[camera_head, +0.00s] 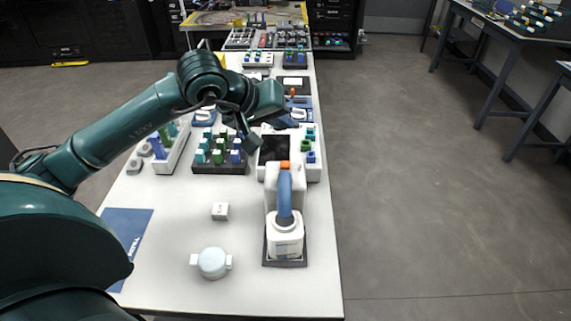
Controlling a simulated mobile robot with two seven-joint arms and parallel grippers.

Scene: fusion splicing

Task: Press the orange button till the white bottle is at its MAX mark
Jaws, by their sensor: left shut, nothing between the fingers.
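The orange button (285,165) sits on top of a white dispenser (271,184) near the front right of the table. A blue curved spout (285,195) runs from the dispenser down to the white bottle (286,243). The bottle stands upright on a dark base (286,263). Its MAX mark and liquid level are too small to read. My left gripper (252,147) is shut and empty, behind and to the left of the button, apart from it. My right gripper is not in view.
A dark rack (219,166) with green, white and blue pieces stands left of the dispenser. A small white block (220,211) and a round pale container (212,262) lie in front. A blue sheet (127,232) lies at the left edge. The table's right edge is close to the bottle.

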